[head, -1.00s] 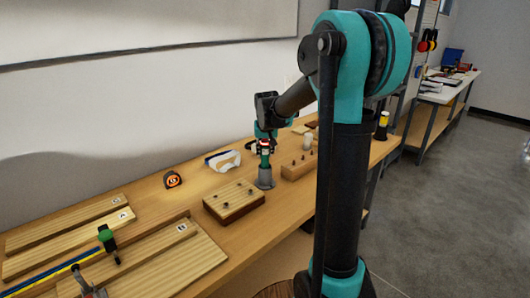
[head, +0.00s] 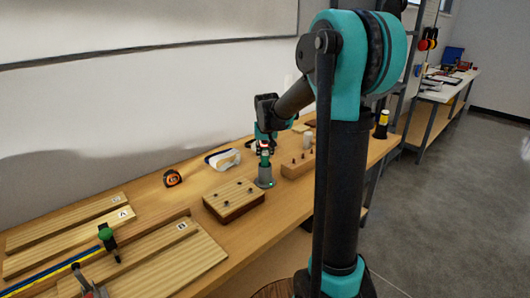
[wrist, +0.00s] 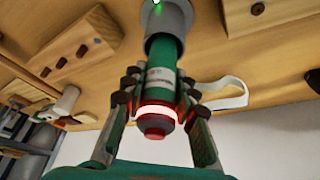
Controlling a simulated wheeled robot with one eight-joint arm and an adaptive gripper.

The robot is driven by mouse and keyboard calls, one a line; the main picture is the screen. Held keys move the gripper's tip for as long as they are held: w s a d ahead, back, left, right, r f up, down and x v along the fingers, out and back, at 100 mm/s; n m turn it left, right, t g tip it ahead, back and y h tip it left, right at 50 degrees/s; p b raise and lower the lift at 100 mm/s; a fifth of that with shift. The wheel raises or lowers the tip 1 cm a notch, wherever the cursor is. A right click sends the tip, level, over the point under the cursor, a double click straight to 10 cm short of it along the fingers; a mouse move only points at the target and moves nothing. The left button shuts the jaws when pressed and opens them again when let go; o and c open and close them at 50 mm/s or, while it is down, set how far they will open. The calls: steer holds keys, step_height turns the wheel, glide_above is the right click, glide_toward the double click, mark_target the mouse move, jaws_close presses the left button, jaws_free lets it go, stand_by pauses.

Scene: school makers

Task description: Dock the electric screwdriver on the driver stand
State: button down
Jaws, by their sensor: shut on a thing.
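The electric screwdriver (wrist: 165,55) is a green cylinder with a red end cap and a glowing ring in the wrist view. My gripper (wrist: 157,92) is shut around its body, one finger on each side. The screwdriver's far end meets the grey driver stand (wrist: 172,15) and appears to be inside its round opening; how deep it sits is hidden. A small green light shows on the stand. In the head view, the stand (head: 265,181) stands on the bench with the upright screwdriver (head: 264,158) above it and my gripper (head: 264,140) at the top.
A wooden block with dark pegs (head: 234,201) lies left of the stand, and another pegged block (head: 297,166) lies to the right. Safety goggles (head: 224,159) and a tape measure (head: 172,178) lie toward the wall. Boards and a clamp (head: 107,240) occupy the near left bench.

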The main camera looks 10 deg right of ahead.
steer(key=c, duration=1.5)
jaws_free()
steer(key=shift+o, duration=0.2)
steer(key=v, duration=1.1)
steer(key=s+d+f, duration=0.2)
steer(key=s+f, duration=0.8)
steer(key=s, duration=0.4)
steer(key=s+d+f+n, duration=0.1)
steer(key=s+d+f, duration=0.1)
steer(key=s+f, duration=0.9)
steer(key=s, duration=0.3)
steer(key=shift+d+f, duration=0.2)
